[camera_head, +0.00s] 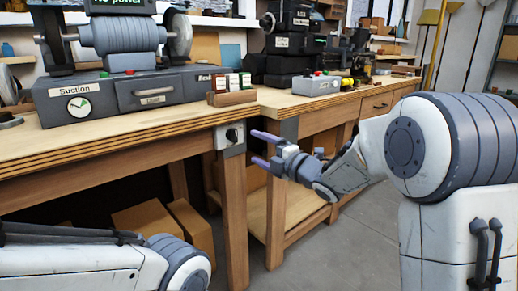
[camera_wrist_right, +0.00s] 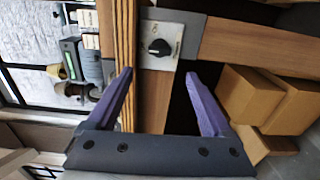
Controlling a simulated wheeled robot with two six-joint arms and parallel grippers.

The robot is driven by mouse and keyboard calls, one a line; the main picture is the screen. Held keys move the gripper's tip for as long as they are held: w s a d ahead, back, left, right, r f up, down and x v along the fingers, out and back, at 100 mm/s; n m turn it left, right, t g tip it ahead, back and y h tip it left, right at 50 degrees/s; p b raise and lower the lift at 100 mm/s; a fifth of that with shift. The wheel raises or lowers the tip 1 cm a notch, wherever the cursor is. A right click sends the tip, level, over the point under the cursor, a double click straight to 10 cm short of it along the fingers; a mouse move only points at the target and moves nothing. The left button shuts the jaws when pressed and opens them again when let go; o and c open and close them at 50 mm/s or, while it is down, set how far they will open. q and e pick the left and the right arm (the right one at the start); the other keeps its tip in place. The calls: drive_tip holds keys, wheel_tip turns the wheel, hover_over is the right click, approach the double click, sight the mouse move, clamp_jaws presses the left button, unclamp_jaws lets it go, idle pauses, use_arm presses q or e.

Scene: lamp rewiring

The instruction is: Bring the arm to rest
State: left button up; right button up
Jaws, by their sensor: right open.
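My right gripper (camera_head: 260,149) is open and empty in front of the workbench corner in the head view. Its two purple fingers point left, near a rotary switch box (camera_head: 229,136) on the bench front. In the right wrist view the open fingers (camera_wrist_right: 158,74) spread below the switch's black knob (camera_wrist_right: 160,47), with nothing between them. I cannot tell the exact gap to the switch, and no contact shows. Part of my left arm lies across the lower left of the head view; its gripper is out of frame.
The workbench (camera_head: 150,125) carries a grey grinding machine (camera_head: 125,85) labelled Suction, with a "No power" display (camera_head: 122,4). A small wooden rack (camera_head: 231,98) stands at its corner. Cardboard boxes (camera_head: 148,221) lie under the bench. Floor shows right of the bench leg.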

drive_tip(key=s+a+f+m+g+h+p, duration=0.1)
drive_tip(key=s+a+f+m+g+h, duration=0.2)
drive_tip(key=s+f+m, duration=0.5)
drive_tip(key=s+a+f+m+g+h, duration=0.1)
drive_tip(key=s+f+m+g+h, duration=0.3)
drive_tip(key=s, duration=0.6)
drive_tip(key=s+d+f+m+g+h, duration=0.1)
drive_tip(key=s+f+m+g, duration=0.2)
drive_tip(key=s, duration=0.8)
drive_tip(key=s+d+f+m+g+h, duration=0.1)
drive_tip(key=s+d+m+g, duration=0.2)
drive_tip(key=s, duration=0.9)
wheel_tip(320, 180, up, 38)
drive_tip(key=a+g+p, duration=0.1)
drive_tip(key=p, duration=3.7)
drive_tip(key=shift+g+h+p, duration=0.3)
drive_tip(key=shift+p, duration=0.1)
drive_tip(key=shift+a, duration=0.1)
